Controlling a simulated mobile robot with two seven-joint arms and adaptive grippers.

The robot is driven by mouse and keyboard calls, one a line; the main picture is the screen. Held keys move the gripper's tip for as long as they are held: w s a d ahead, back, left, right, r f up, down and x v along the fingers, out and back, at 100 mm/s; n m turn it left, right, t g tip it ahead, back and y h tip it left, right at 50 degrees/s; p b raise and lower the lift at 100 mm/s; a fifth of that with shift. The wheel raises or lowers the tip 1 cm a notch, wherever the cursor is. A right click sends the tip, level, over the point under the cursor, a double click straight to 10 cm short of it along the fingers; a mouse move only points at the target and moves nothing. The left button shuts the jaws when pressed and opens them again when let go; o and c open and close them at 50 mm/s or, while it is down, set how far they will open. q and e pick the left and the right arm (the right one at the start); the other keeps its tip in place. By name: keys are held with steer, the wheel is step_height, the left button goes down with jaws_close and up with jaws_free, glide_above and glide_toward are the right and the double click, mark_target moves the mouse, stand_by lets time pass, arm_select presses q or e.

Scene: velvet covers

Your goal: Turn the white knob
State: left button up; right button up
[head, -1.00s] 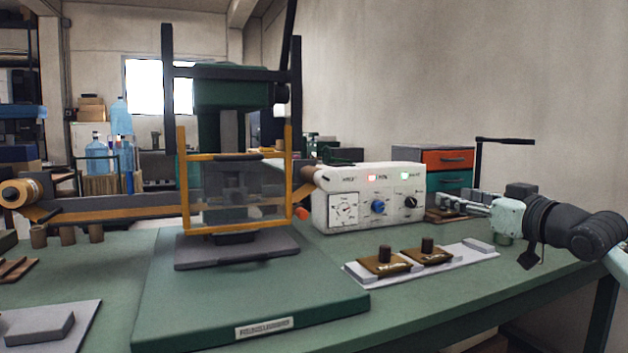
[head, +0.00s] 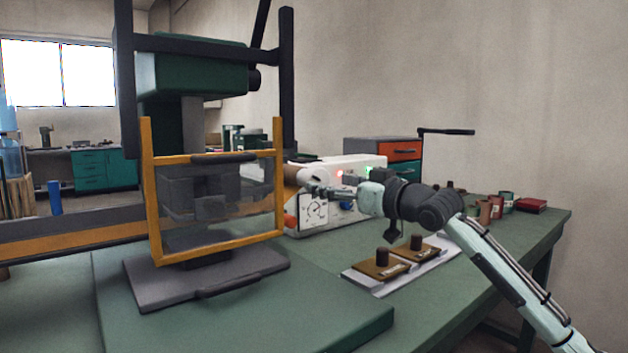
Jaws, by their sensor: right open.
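I cannot make out a white knob; the right part of the panel is hidden behind my right gripper and arm. My right gripper (head: 327,184) is open and empty, its fingers pointing left in front of the upper panel. I cannot tell whether it touches the box. My left gripper is out of view.
The press with its yellow-framed clear guard (head: 212,240) stands left of the box. A pale tray (head: 372,284) with brown knobbed pieces lies below my right arm. A drawer unit (head: 402,150) stands behind. Small cups (head: 496,206) and a red block (head: 530,205) lie at right.

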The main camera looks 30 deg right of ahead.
mark_target(322, 180)
steer(key=w+p, duration=0.1)
steer(key=w, duration=0.4)
steer(key=shift+a+r, duration=0.1)
steer(key=shift+r, duration=0.05)
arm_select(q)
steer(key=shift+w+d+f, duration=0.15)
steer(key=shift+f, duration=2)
arm_select(e)
steer(key=shift+w+a, duration=0.1)
steer(key=shift+w, duration=0.6)
steer(key=c, duration=1.2)
steer(key=shift+o, duration=0.2)
arm_select(q)
steer(key=shift+p, duration=0.35)
arm_select(e)
steer(key=shift+n, duration=0.3)
